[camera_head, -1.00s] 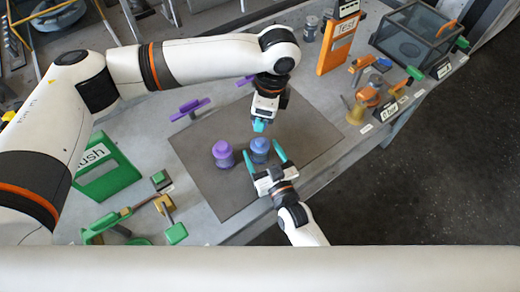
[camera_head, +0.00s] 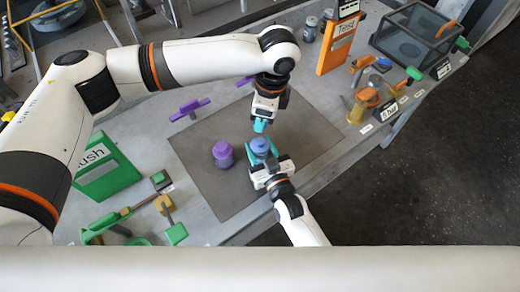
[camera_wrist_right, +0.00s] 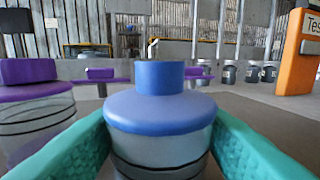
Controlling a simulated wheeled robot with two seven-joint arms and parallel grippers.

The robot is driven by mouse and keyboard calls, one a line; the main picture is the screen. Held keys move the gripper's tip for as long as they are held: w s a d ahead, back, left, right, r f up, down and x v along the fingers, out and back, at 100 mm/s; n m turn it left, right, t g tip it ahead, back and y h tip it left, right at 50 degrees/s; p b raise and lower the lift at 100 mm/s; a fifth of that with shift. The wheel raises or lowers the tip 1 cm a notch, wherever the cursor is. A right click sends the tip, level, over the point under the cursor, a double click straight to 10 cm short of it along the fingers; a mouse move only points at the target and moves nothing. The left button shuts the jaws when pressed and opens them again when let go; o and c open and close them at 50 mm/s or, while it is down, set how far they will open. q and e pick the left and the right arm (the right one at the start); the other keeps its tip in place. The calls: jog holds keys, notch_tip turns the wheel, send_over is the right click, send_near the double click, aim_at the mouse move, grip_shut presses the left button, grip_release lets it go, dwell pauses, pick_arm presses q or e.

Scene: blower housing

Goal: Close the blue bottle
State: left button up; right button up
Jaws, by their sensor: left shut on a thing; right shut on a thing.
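The blue bottle (camera_head: 259,145) stands upright on the dark mat. In the right wrist view the blue bottle (camera_wrist_right: 158,115) has a clear body, a wide blue shoulder and a narrow blue top piece. My right gripper (camera_head: 261,151) is shut around its body, one teal finger on each side. My left gripper (camera_head: 260,126) is just beyond and above the bottle in the head view, pointing down, its teal fingers close together. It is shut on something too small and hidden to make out. Whether the blue top piece is a cap or a bare neck I cannot tell.
A purple bottle (camera_head: 222,155) stands left of the blue one on the mat (camera_head: 237,198). Purple handles (camera_head: 188,108) lie behind. Green tools (camera_head: 105,222) and a green stand (camera_head: 105,170) are left. An orange stand (camera_head: 336,45) and a glass box (camera_head: 415,40) are at right.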

pick_arm(q)
send_over(260, 142)
jog(key=shift+d+f, duration=0.15)
jog(key=shift+f, duration=2.35)
jog(key=shift+f, duration=0.85)
jog(key=shift+f, duration=0.55)
